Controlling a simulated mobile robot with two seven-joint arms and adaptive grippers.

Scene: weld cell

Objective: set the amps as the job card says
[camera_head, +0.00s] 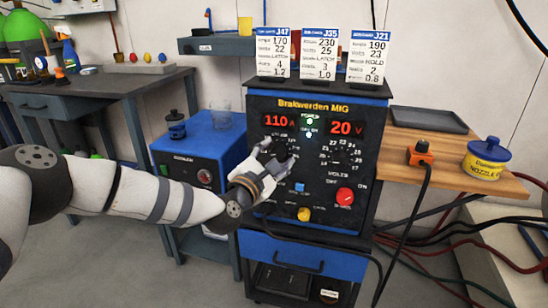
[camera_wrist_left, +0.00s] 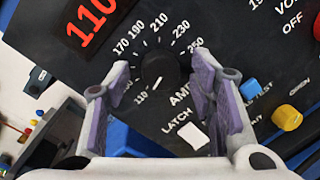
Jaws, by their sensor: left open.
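The welder (camera_head: 350,105) reads 110 A (camera_head: 281,120) and 20 V (camera_head: 346,128) in red. My left gripper (camera_head: 277,155) is open in front of the amps dial. In the left wrist view the black amps knob (camera_wrist_left: 158,68) sits between its spread purple-lined fingers; I cannot tell whether they touch it. The knob's white mark points towards 110. My right gripper is out of view.
The panel also has a red switch (camera_head: 345,196), a yellow knob (camera_head: 304,214), a blue button (camera_wrist_left: 249,89) and a white latch switch (camera_wrist_left: 193,134). A blue cooler box (camera_head: 197,155) stands to the left. A wooden shelf (camera_head: 440,150) with a nozzle tub (camera_head: 485,160) is at right.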

